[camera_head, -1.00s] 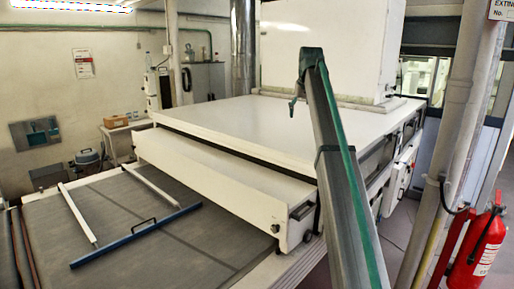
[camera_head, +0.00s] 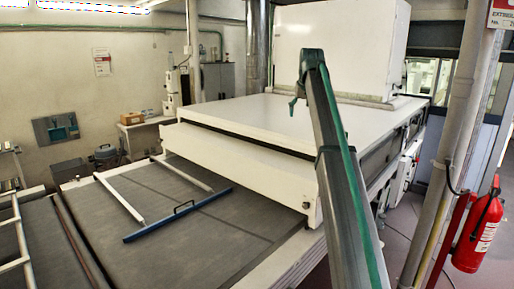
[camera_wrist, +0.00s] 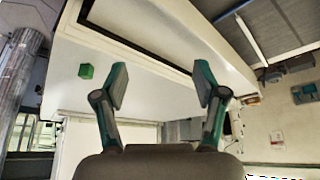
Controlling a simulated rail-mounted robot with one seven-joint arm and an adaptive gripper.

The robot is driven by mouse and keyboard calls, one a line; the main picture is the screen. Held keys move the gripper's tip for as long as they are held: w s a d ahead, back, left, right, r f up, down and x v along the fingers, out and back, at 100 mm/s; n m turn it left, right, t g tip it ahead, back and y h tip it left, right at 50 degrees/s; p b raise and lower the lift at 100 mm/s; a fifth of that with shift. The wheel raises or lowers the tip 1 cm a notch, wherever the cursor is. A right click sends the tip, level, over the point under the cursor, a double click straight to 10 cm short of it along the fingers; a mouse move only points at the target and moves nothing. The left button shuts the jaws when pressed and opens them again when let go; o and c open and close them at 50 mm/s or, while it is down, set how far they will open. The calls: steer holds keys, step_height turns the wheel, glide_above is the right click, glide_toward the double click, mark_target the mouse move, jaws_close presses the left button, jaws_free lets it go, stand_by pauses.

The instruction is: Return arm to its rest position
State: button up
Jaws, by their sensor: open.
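My gripper (camera_wrist: 162,85) shows in the wrist view with its two grey and teal fingers spread wide apart. Nothing is between the fingers. Behind them lies a broad white surface of the tunnel machine (camera_wrist: 150,70). In the head view my arm rises from the bottom edge, right of the middle, in front of the white machine (camera_head: 255,112). A small teal part hangs at the arm's upper end; whether it belongs to the gripper I cannot tell.
A dark conveyor belt (camera_head: 165,245) with a blue-handled frame (camera_head: 178,214) lies left. A pale rack (camera_head: 20,240) stands at the far left. A pole (camera_head: 445,150) and a red extinguisher (camera_head: 477,235) stand right. A green block (camera_wrist: 86,71) shows in the wrist view.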

steer(key=s+f+g+b, duration=0.1)
steer(key=s+f, duration=0.2)
steer(key=f, duration=1.4)
steer(key=s+f+b, duration=0.1)
steer(key=s+f, duration=0.2)
steer(key=f, duration=1.4)
steer(key=s+f+g+b, duration=0.1)
steer(key=s+f, duration=0.4)
steer(key=f, duration=0.5)
steer(key=s+f+g, duration=0.1)
steer(key=s+f, duration=0.4)
steer(key=f, duration=0.5)
steer(key=s+f+g+b, duration=0.1)
steer(key=s+f, duration=0.4)
steer(key=f, duration=0.4)
steer(key=s+f+g+b, duration=0.2)
steer(key=s+f+g, duration=0.1)
steer(key=s+f, duration=1.95)
steer(key=s+f+g+b, duration=0.1)
steer(key=s+f, duration=0.3)
steer(key=s, duration=0.7)
steer(key=s+f+g+b, duration=0.1)
steer(key=s+f, duration=0.3)
steer(key=s, duration=0.7)
steer(key=s+f+g+b, duration=0.2)
steer(key=s+f, duration=0.3)
steer(key=s, duration=0.7)
steer(key=shift+d+g, duration=0.25)
steer(key=shift+g, duration=0.35)
steer(key=shift+s, duration=0.1)
